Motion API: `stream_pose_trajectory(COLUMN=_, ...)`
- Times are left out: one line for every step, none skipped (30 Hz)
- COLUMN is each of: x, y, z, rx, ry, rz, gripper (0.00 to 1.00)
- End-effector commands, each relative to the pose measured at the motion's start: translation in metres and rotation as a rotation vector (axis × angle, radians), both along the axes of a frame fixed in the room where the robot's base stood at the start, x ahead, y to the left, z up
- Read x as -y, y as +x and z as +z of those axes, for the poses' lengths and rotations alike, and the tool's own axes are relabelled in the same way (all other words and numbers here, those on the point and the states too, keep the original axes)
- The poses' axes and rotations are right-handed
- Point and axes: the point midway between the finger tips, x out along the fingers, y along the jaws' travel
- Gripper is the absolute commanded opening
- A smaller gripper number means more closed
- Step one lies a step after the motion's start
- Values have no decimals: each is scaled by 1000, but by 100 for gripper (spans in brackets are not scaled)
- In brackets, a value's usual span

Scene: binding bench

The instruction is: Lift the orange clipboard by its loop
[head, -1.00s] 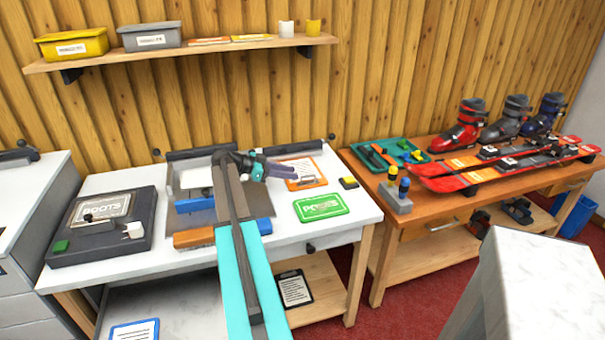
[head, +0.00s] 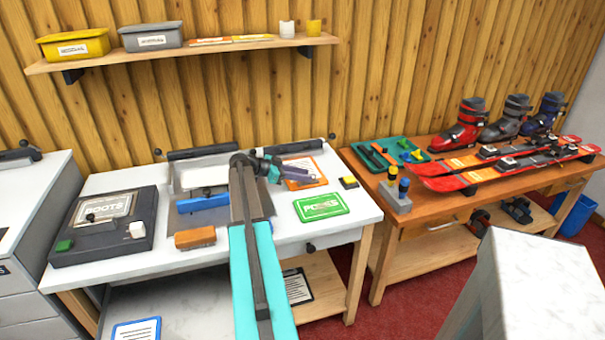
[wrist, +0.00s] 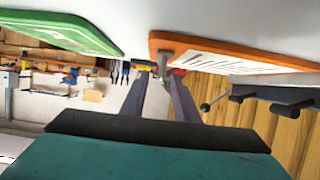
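The orange clipboard (head: 322,165) lies on the white bench at its back right, partly hidden behind my gripper (head: 306,171). In the wrist view the orange clipboard (wrist: 225,54) shows its edge and paper at upper right. My gripper (wrist: 158,78) has its two fingers apart, with a visible gap between them. A small grey piece, seemingly the clipboard's loop (wrist: 164,62), shows at the fingertips near the orange corner. I cannot tell whether it is between the fingers or just beyond them.
A green clipboard (head: 320,207) lies in front of the orange one; a yellow-and-black block (head: 348,182) is to its right. A blue tool (head: 203,203) and an orange-brown brush (head: 195,238) lie left of my arm. A shelf (head: 180,54) is above.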

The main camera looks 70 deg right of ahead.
Motion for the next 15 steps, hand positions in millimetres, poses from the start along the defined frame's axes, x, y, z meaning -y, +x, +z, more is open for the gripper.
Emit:
stream_pose_trajectory(x=5, y=-6, z=-2, rx=-1, ry=1, rz=-1, gripper=28)
stream_pose_trajectory(x=7, y=-8, z=-3, rx=-1, ry=1, rz=-1, gripper=28)
stream_pose_trajectory(x=10, y=-11, z=-5, rx=-1, ry=1, rz=-1, gripper=28)
stream_pose_trajectory(x=11, y=-14, z=-6, rx=-1, ry=1, rz=-1, gripper=28)
stream_pose_trajectory(x=13, y=-16, z=-7, rx=-1, ry=1, rz=-1, gripper=28)
stream_pose_trajectory(x=15, y=-18, z=-8, rx=0, ry=0, rz=-1, gripper=28)
stream_pose_trajectory(x=16, y=-19, z=-9, rx=0, ry=0, rz=-1, gripper=28)
stream_pose_trajectory(x=17, y=-20, z=-10, rx=0, ry=0, rz=-1, gripper=28)
stream_pose_trajectory(x=17, y=-21, z=-10, rx=0, ry=0, rz=0, gripper=28)
stream_pose_trajectory(x=18, y=-22, z=-11, rx=0, ry=0, rz=0, gripper=28)
stream_pose_trajectory(x=18, y=-22, z=-11, rx=0, ry=0, rz=0, gripper=28)
stream_pose_trajectory(x=18, y=-22, z=-11, rx=0, ry=0, rz=0, gripper=28)
stream_pose_trajectory(x=18, y=-22, z=-11, rx=0, ry=0, rz=0, gripper=28)
stream_pose_trajectory(x=18, y=-22, z=-11, rx=0, ry=0, rz=0, gripper=28)
stream_pose_trajectory(x=18, y=-22, z=-11, rx=0, ry=0, rz=0, gripper=28)
